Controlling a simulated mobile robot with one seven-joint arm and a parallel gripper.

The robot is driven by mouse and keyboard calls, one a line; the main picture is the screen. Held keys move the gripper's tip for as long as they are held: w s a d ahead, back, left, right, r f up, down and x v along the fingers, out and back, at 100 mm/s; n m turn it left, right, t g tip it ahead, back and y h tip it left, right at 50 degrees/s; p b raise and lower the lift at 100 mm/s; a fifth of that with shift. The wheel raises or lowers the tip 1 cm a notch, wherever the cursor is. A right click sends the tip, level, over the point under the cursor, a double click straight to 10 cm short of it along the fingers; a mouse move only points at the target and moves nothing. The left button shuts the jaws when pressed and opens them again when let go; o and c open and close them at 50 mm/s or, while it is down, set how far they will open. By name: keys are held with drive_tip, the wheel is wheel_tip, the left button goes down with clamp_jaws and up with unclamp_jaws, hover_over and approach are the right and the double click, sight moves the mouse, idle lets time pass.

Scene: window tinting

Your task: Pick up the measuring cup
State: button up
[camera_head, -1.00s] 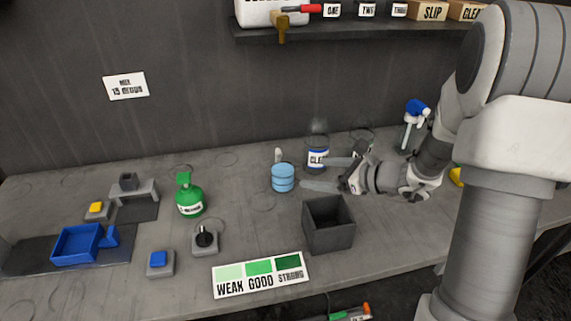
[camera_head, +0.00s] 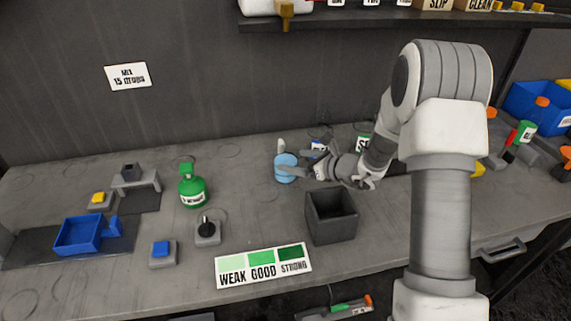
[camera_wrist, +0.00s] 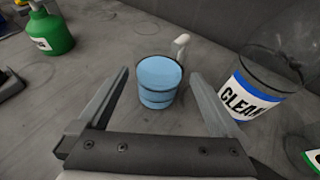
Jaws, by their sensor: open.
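The measuring cup (camera_head: 285,167) is a small light-blue cup with darker bands and a pale handle at its back. It stands upright on the workbench. In the wrist view the cup (camera_wrist: 160,82) lies ahead between the two fingers of my gripper (camera_wrist: 160,88). The fingers are open, one to each side of the cup, with a visible gap on both sides. In the head view my gripper (camera_head: 284,168) reaches in from the right and its fingers overlap the cup. Whether a finger touches the cup cannot be told.
A jar labelled CLEAN (camera_wrist: 245,97) stands close to the right finger. A green bottle (camera_head: 192,187) is to the left. An open dark box (camera_head: 331,217) stands in front of my gripper. A blue tray (camera_head: 78,236) and a colour strip (camera_head: 263,265) lie nearer the front edge.

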drive_tip(key=x, duration=0.5)
drive_tip(key=shift+w+a+f, duration=0.1)
drive_tip(key=shift+w+a, duration=0.05)
drive_tip(key=c, duration=1.3)
